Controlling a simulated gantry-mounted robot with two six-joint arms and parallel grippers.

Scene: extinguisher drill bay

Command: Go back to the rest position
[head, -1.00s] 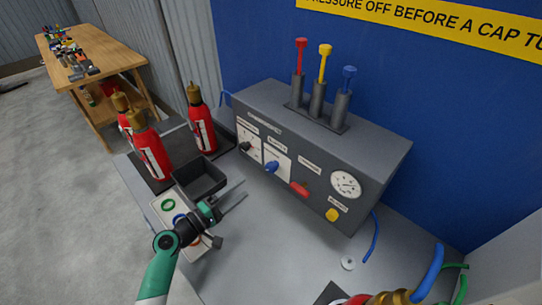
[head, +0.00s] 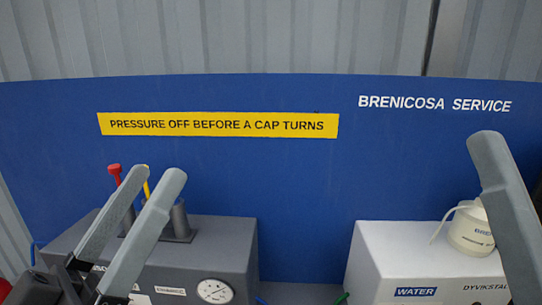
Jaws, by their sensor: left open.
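My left gripper (head: 154,178) is raised in front of the grey control box (head: 222,243) at the lower left. Its two grey fingers point up and stand apart, with nothing between them. One grey finger of my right gripper (head: 503,200) rises at the right edge, in front of the white box (head: 385,255). The rest of the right gripper is out of frame, so its opening does not show.
A blue back panel carries a yellow warning sign (head: 218,124). The grey box has a gauge (head: 214,291) and red (head: 115,172) and yellow-topped levers, partly behind my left fingers. A pale container (head: 470,232) stands on the white box.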

